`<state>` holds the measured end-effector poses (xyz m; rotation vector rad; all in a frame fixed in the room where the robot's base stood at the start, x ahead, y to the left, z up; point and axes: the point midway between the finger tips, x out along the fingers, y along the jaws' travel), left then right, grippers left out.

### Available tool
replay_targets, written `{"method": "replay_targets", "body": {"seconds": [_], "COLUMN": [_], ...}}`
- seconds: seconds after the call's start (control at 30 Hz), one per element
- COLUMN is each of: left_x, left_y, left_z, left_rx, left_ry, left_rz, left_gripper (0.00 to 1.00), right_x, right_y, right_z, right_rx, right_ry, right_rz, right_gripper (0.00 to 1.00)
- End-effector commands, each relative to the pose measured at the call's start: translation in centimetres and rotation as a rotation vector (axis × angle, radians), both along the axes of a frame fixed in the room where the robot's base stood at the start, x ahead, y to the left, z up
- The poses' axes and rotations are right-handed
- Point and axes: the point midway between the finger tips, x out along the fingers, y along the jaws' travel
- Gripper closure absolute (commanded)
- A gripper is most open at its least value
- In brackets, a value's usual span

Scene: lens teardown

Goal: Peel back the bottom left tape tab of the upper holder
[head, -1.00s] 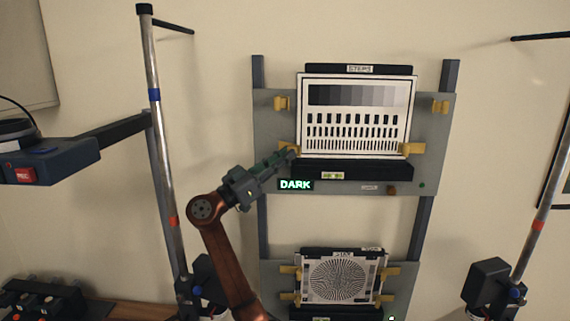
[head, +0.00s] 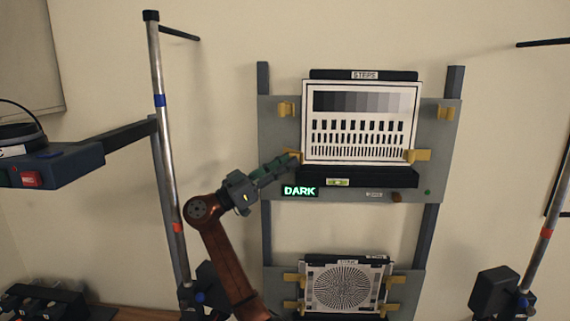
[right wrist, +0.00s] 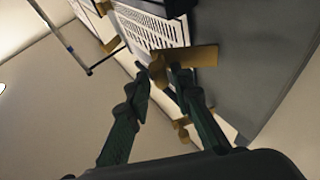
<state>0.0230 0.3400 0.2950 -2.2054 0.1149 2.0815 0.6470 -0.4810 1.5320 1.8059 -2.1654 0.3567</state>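The upper holder (head: 280,180) is a grey panel carrying a white test chart (head: 360,123) labelled STEPS. Yellow tape tabs sit near the chart's corners. The bottom left tab (head: 292,155) is partly covered by my right gripper (head: 293,163), which reaches in from the lower left. In the right wrist view, my gripper's two green fingers (right wrist: 161,70) stand apart, with a yellow tab (right wrist: 198,56) right at their tips. Part of the yellow shows between the tips; whether they touch it is unclear. My left gripper is not in view.
A lower holder with a round star chart (head: 342,286) hangs below. A lit DARK sign (head: 300,191) is just under my right gripper. A metal pole (head: 162,130) stands left, and another pole (head: 545,235) stands right.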

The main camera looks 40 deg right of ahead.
Motion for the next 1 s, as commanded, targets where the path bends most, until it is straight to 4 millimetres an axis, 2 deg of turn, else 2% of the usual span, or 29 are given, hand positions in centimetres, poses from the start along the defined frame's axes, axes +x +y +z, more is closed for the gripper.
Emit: {"method": "replay_targets", "body": {"seconds": [0.1,0.37,0.47,0.57,0.8,1.0], "left_x": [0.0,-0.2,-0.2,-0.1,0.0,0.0], "left_y": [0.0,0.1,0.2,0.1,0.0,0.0], "left_z": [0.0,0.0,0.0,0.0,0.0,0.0], "left_rx": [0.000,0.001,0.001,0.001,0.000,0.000], "left_ry": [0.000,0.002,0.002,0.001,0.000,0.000], "left_rz": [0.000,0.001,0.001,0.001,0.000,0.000], "left_gripper": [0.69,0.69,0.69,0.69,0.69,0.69], "right_x": [0.0,0.0,0.0,-0.1,-0.1,0.0], "right_y": [0.0,0.1,0.1,0.0,0.1,0.1], "right_z": [0.0,0.1,0.7,2.1,6.8,9.3], "right_rx": [-0.001,-0.002,-0.002,-0.002,-0.002,-0.002], "right_ry": [0.000,0.000,-0.001,-0.002,-0.002,0.000], "right_rz": [0.000,0.001,0.001,0.000,0.000,0.000], "right_gripper": [0.69,0.69,0.69,0.69,0.69,0.69]}}
